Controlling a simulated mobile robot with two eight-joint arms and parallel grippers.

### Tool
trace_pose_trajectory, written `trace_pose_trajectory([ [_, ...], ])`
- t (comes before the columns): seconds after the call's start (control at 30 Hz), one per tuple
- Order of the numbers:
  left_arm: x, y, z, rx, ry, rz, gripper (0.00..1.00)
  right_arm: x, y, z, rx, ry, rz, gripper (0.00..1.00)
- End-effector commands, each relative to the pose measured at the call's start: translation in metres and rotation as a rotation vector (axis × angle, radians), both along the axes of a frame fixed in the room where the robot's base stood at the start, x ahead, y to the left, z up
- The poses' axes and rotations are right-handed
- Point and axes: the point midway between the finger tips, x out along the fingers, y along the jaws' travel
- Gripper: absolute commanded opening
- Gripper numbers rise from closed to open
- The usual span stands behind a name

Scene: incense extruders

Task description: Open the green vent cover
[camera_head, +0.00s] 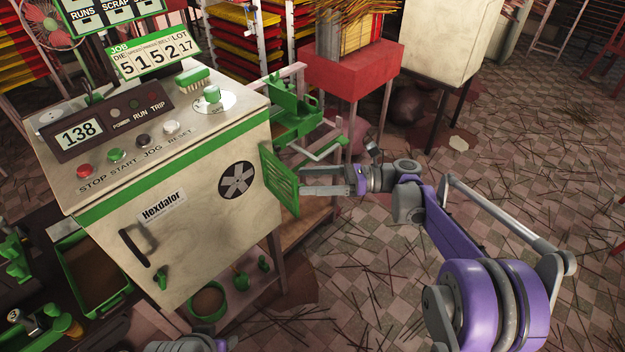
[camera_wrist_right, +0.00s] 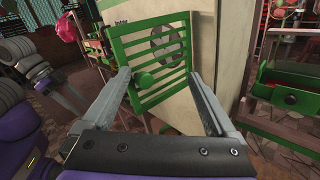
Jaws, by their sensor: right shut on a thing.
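The green slatted vent cover (camera_head: 280,182) stands swung out from the front of the cream Hexdalor cabinet (camera_head: 110,205), at its right edge. The round dark fan (camera_head: 238,180) it belongs over is uncovered on the cabinet front. In the right wrist view the cover (camera_wrist_right: 157,50) shows its slats and a round green knob (camera_wrist_right: 144,79). My right gripper (camera_head: 302,184) is at the cover, its fingers (camera_wrist_right: 158,85) on either side, shut on it; the exact contact is hard to see. A grey and purple part of my left arm shows at the bottom edge; its jaws are unclear.
A green bracket mechanism (camera_head: 297,112) stands behind the cover, beside a red stand (camera_head: 352,70). Buttons and a display top the cabinet. A lower shelf holds bowls and small green items. The tiled floor (camera_head: 350,275) on the right is open, strewn with sticks.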

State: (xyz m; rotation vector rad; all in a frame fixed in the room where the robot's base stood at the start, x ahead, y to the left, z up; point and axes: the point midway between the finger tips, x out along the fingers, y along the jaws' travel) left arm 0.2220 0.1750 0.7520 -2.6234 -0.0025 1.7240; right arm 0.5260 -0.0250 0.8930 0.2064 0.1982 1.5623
Motion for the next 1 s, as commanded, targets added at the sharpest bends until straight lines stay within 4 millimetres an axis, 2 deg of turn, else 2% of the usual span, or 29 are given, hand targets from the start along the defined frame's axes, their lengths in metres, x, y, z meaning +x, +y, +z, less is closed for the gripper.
trace_pose_trajectory([
  [0.13, 0.000, 0.000, 0.000, 0.000, 0.000, 0.000, 0.50, 0.004, -0.001, 0.001, 0.002, 0.001, -0.012, 0.57],
  [0.23, 0.000, 0.000, 0.001, 0.000, 0.000, 0.000, 0.50, 0.004, -0.012, 0.001, 0.002, 0.000, -0.014, 0.57],
  [0.5, 0.000, 0.000, 0.005, 0.000, -0.002, 0.000, 0.50, 0.001, -0.068, 0.001, 0.001, -0.002, -0.009, 0.57],
  [0.7, 0.000, 0.000, 0.007, 0.000, -0.002, 0.000, 0.50, -0.001, -0.099, 0.001, 0.002, -0.003, -0.004, 0.57],
  [0.83, 0.000, 0.000, 0.007, 0.000, -0.003, 0.000, 0.50, -0.002, -0.109, 0.001, 0.003, -0.003, -0.001, 0.57],
  [1.0, 0.000, 0.000, 0.007, 0.000, -0.003, 0.000, 0.50, -0.002, -0.111, 0.001, 0.003, -0.003, 0.000, 0.57],
])
